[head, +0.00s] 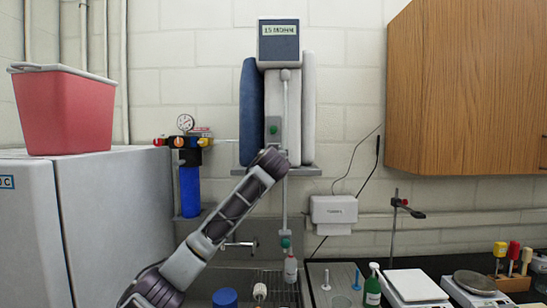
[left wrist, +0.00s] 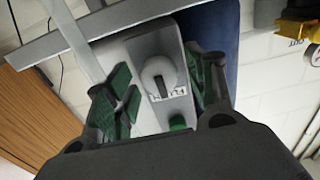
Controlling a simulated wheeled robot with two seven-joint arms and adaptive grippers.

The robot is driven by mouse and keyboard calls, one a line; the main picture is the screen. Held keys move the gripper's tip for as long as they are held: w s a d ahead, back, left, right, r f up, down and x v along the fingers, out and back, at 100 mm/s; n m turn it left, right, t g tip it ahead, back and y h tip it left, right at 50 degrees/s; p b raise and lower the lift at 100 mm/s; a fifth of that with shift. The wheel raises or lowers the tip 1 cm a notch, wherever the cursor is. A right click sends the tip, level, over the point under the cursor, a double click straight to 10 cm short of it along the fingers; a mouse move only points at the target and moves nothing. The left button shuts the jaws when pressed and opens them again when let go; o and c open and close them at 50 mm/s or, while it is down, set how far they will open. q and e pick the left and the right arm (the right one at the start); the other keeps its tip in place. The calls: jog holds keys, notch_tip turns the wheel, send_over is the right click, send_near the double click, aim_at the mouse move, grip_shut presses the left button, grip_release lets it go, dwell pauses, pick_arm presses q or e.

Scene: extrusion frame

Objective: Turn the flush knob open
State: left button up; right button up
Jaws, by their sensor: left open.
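The flush knob (left wrist: 160,76) is a round, pale knob with a dark slot, on a light grey plate (left wrist: 125,50) with a small printed label beside it. My left gripper (left wrist: 158,92) is open, with one green-padded finger on each side of the knob; I see gaps and no clear contact. In the head view the grey plate with a green button (head: 273,129) shows on the wall unit just above my left wrist, and the knob and fingers are hidden by the wrist. My right gripper is in neither view.
A wall unit with a display (head: 279,43) and side cylinders stands above. A pressure gauge and blue filter (head: 190,190) are to its left. A wooden cabinet (head: 465,90) is at right. The counter below holds a green bottle (head: 372,288) and scales.

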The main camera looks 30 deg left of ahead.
pick_arm(q)
jog(key=shift+c, duration=0.3)
jog(key=c, duration=1)
jog(key=shift+o, duration=0.2)
jog(key=shift+f+n+b, duration=0.1)
jog(key=shift+n+b, duration=0.2)
jog(key=shift+s+a+f+n+b, duration=0.1)
jog(key=shift+n+b, duration=1.35)
jog(key=shift+n, duration=2.9)
jog(key=shift+a+f+n+b, duration=0.1)
jog(key=shift+n+b, duration=1.35)
jog(key=shift+n, duration=2.9)
